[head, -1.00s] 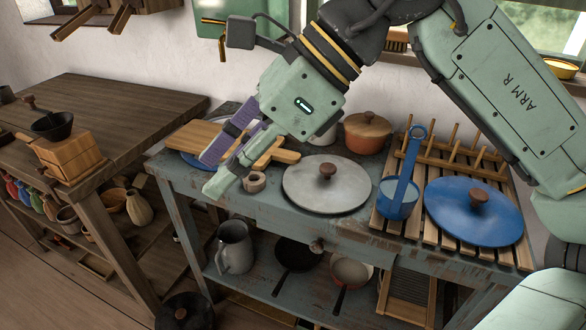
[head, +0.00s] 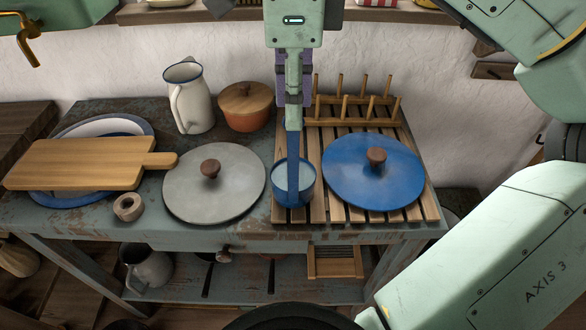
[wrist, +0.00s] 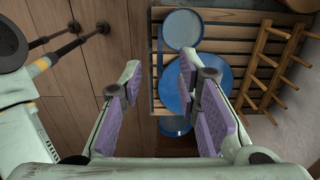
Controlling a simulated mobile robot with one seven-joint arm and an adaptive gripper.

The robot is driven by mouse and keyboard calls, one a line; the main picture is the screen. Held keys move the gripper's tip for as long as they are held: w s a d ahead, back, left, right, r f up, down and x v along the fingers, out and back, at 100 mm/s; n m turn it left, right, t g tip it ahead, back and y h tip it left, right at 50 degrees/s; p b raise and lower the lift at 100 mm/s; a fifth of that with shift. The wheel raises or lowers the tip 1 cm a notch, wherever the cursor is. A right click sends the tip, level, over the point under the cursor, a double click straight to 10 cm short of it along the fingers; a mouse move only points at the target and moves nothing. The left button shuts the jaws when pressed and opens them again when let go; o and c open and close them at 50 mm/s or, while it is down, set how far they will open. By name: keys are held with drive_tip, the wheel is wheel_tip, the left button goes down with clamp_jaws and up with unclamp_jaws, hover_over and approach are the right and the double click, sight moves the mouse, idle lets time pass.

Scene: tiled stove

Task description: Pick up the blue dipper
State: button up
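The blue dipper (head: 293,184) stands at the left side of the slatted wooden rack, left of the blue lid, its pale inside showing. Its handle rises upright, and its upper part is hidden behind my gripper (head: 293,122) in the head view. In the wrist view, the dipper's round cup (wrist: 182,30) is near the top, and its thin handle runs down the picture. My gripper (wrist: 160,72) is open there, its purple pads apart. A blue piece between the pads looks like the handle's end. I cannot tell whether either finger touches it.
The blue lid (head: 373,178) with a wooden knob lies close right of the dipper. A grey lid (head: 214,184) lies close left. Wooden pegs (head: 345,108) stand behind. A white jug (head: 190,98) and an orange pot (head: 246,106) are at the back left.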

sight(293, 152)
wheel_tip(293, 152, down, 3)
drive_tip(key=shift+s+f, duration=0.1)
wheel_tip(293, 152, down, 5)
drive_tip(key=shift+f+p, duration=0.15)
drive_tip(key=shift+p, duration=0.7)
drive_tip(key=shift+c, duration=0.6)
clamp_jaws()
